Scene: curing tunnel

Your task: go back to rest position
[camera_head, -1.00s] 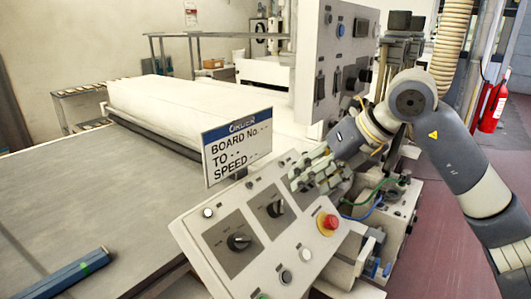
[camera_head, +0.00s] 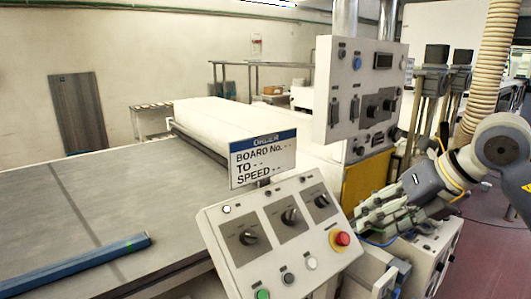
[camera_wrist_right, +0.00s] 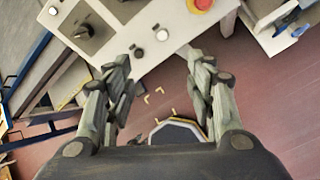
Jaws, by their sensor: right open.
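My right gripper (camera_head: 372,222) is in the head view at the right, beside the right edge of the slanted control panel (camera_head: 222,236). It is open and empty. In the right wrist view the two fingers of my right gripper (camera_wrist_right: 160,85) stand apart, with floor and the panel's lower edge (camera_wrist_right: 150,68) showing between and beyond them. The panel bears black rotary knobs (camera_head: 291,216), a red emergency button (camera_head: 342,239) and a green button (camera_head: 263,294). The red button also shows at the top of the wrist view (camera_wrist_right: 200,4). My left gripper is in neither view.
A sign (camera_head: 263,160) stands behind the panel. An upright control box (camera_head: 345,100) rises behind it. The wide conveyor table (camera_head: 110,215) spreads left, with a blue bar (camera_head: 75,265) on it. A ribbed hose (camera_head: 492,70) hangs at the right. Reddish floor (camera_head: 485,250) is clear at the far right.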

